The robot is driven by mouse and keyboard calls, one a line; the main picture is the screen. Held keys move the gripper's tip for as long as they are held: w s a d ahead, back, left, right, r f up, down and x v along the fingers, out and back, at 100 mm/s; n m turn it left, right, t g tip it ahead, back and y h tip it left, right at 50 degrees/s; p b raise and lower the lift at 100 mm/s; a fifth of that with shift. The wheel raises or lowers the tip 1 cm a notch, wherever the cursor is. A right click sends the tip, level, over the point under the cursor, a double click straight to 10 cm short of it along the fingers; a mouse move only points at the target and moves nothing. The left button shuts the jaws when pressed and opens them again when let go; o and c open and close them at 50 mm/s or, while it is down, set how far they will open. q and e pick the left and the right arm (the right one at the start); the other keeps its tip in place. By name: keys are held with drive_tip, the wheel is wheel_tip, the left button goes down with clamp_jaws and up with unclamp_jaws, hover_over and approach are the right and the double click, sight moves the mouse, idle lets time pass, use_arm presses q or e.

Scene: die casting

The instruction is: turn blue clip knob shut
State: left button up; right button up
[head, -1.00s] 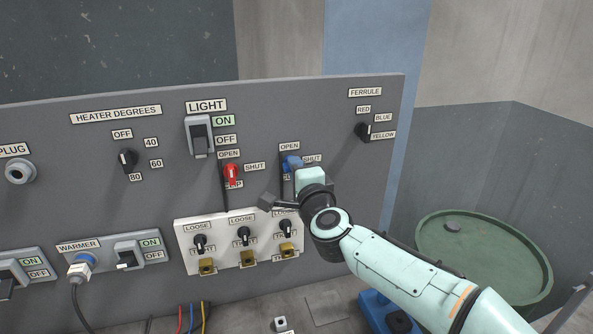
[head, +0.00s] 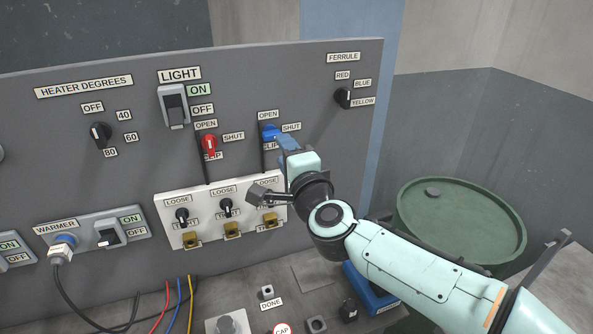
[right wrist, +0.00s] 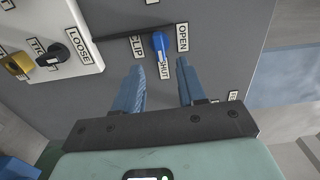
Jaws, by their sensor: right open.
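The blue clip knob (head: 271,132) is on the grey panel, with OPEN above it, SHUT to its right and CLIP below. In the right wrist view the blue knob (right wrist: 161,45) has its long handle lying toward the SHUT label (right wrist: 165,70). My right gripper (head: 284,143) is just below and right of the knob in the head view. In the wrist view its two blue fingers (right wrist: 160,65) are apart and empty. The knob lies just beyond their tips, in line with the gap, and seems untouched. My left gripper is out of view.
A red clip knob (head: 209,144) is to the left. A white plate (head: 170,204) with black knobs and brass parts is below, partly hidden by my right gripper. A green drum (head: 460,200) stands at the right. Several cables hang at lower left.

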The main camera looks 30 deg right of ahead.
drive_tip(key=v, duration=0.6)
drive_tip(key=shift+s+a, duration=0.2)
drive_tip(key=shift+s, duration=0.1)
